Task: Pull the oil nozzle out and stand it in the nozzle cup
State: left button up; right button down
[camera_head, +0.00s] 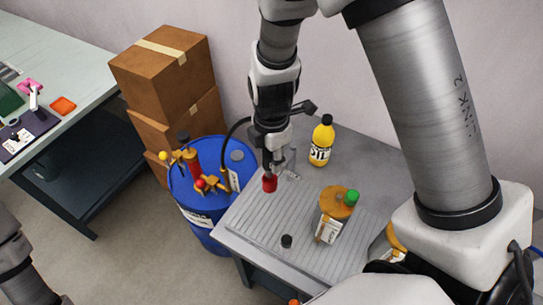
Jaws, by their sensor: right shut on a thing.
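My right gripper (271,143) is shut and points down over the left part of the grey bench. A black hose (237,127) curves from the blue drum up to it, and it is shut on the oil nozzle, mostly hidden between the fingers. A small red cylinder (270,184) shows directly below the fingers, low over the ribbed bench top. I cannot tell whether it is the nozzle's end or the nozzle cup, nor whether it touches the bench. The left arm shows only at the lower left edge; its gripper is out of view.
The blue drum (219,232) with red and yellow pump fittings stands left of the bench (262,218). A yellow bottle (321,141), an amber bottle with a green cap (334,205) and a small black cap (287,241) are on the bench. Cardboard boxes (162,70) stand behind the drum.

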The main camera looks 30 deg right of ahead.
dwell(1.0)
jog(key=shift+f+b, duration=2.4)
jog(key=shift+b, duration=0.05)
jog(key=c, duration=0.7)
grip_release()
jog(key=shift+r, duration=0.1)
jog(key=shift+c, duration=0.2)
notch_tip(320, 180, up, 12)
